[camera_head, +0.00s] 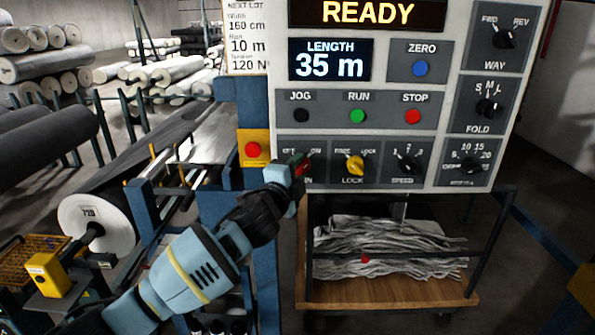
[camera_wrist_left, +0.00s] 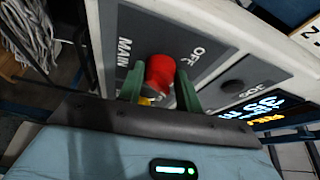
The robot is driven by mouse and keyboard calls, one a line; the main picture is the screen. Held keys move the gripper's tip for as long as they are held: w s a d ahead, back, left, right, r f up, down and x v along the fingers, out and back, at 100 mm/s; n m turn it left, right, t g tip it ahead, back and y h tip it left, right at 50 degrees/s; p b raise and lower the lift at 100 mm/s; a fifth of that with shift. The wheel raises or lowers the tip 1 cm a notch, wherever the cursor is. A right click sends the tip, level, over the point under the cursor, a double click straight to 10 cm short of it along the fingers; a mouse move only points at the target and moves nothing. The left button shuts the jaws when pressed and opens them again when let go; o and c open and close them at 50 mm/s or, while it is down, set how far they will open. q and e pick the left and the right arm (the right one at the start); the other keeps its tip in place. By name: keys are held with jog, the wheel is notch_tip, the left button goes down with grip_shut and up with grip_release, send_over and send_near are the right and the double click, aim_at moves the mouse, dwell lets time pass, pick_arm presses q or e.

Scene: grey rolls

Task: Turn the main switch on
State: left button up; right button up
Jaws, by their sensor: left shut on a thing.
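The main switch is a red knob (camera_wrist_left: 159,72) on the grey plate marked MAIN, with OFF readable beside it in the left wrist view. In the head view it sits at the panel's lower left, mostly hidden behind my gripper, under OFF and ON marks. My left gripper (camera_head: 299,166) is at the switch, its two green fingers on either side of the red knob, shut on it. I cannot tell which mark the knob points to. The control panel (camera_head: 437,100) shows READY and a length of 35 m. My right gripper is not in view.
The yellow LOCK knob (camera_head: 354,166) is just right of the main switch, with the SPEED knob (camera_head: 408,165) beyond. A red button (camera_head: 253,149) on a yellow box is close left. A cart (camera_head: 400,290) with grey strips stands below the panel.

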pick_arm(q)
jog(key=shift+r+m, duration=0.15)
jog(key=shift+m, duration=0.45)
jog(key=shift+g, duration=0.3)
jog(key=o, duration=1)
jog(key=shift+s+a, duration=0.2)
jog(key=shift+s, duration=0.2)
jog(key=shift+v, duration=3.45)
